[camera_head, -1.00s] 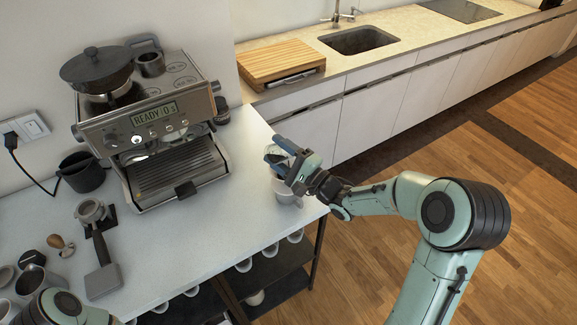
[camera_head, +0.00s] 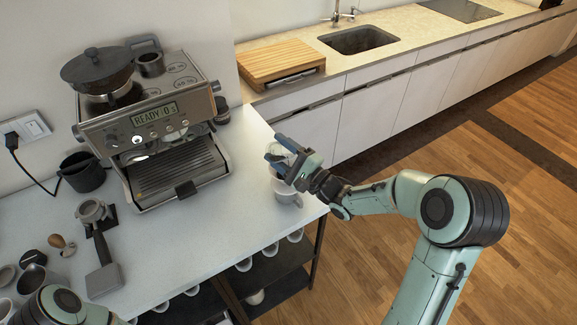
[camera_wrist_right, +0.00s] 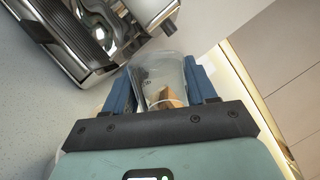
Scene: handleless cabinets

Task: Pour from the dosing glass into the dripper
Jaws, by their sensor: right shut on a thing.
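My right gripper (camera_head: 279,151) is shut on the dosing glass (camera_head: 279,164), a small clear vessel. The glass is held above a pale dripper (camera_head: 287,194) near the right end of the white table. The gripper's fingers and the glass hide part of the dripper's top. In the right wrist view the clear glass (camera_wrist_right: 160,70) sits between the blue fingers (camera_wrist_right: 160,85), with a brown patch showing in or through it. I cannot tell whether anything is leaving the glass. My left gripper is outside the view.
An espresso machine (camera_head: 160,130) stands left of the dripper, with clear white tabletop (camera_head: 235,205) between. A portafilter (camera_head: 97,215), a dark pitcher (camera_head: 82,172) and a tamper (camera_head: 61,245) are farther left. White cups stand on the shelf below. A cutting board (camera_head: 280,62) lies on the counter behind.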

